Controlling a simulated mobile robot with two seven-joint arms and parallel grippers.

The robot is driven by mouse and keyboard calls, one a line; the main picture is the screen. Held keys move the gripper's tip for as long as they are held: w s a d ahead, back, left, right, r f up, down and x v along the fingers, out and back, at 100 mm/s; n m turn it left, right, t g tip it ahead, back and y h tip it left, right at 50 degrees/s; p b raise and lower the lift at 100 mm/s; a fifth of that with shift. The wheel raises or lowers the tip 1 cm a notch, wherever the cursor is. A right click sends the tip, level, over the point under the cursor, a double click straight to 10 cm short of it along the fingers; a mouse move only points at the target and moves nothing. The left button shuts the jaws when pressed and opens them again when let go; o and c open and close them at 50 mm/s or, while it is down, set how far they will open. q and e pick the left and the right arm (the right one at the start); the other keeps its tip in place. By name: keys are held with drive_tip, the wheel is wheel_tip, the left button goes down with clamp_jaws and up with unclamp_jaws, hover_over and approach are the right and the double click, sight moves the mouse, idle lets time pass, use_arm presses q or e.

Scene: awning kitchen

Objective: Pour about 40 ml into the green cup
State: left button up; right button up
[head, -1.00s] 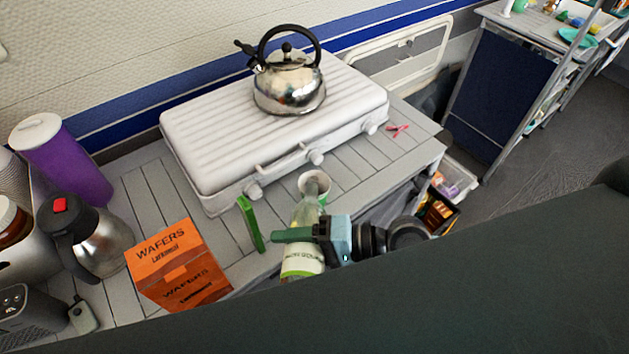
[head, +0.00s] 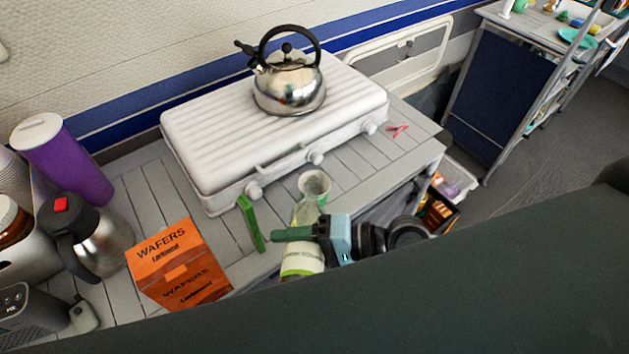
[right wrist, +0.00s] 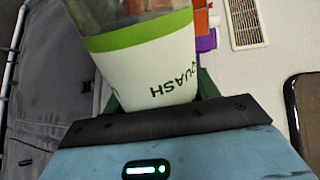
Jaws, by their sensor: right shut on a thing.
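The cup (head: 313,181) stands near the front edge of the counter, its pale rim and inside showing. The bottle hides most of its lower side. My right gripper (head: 292,235) is shut on a clear squash bottle with a white and green label (head: 303,259). The bottle's neck points toward the cup and overlaps its near side in the head view. I cannot tell whether liquid is flowing or how much is in the cup. In the right wrist view the bottle's label (right wrist: 145,70) fills the space between the fingers. My left gripper is not in view.
A green block-like item (head: 250,222) and an orange wafers box (head: 178,265) stand left of the bottle. A white grill case (head: 230,140) carries a steel kettle (head: 288,88) behind. A jug (head: 95,240) and purple container (head: 65,165) stand at left.

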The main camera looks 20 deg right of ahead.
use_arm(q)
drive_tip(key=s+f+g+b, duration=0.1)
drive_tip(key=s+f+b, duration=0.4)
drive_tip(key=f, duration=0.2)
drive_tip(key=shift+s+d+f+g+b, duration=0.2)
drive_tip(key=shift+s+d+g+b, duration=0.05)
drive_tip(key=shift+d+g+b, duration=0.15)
use_arm(e)
drive_tip(key=f+n, duration=0.1)
drive_tip(key=w+f+n+t, duration=0.1)
drive_tip(key=f+n, duration=0.2)
drive_tip(key=shift+w+d+t, duration=0.25)
drive_tip(key=shift+d+t, duration=0.1)
drive_tip(key=shift+t, duration=0.05)
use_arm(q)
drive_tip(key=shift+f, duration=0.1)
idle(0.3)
use_arm(e)
drive_tip(key=shift+f, duration=0.1)
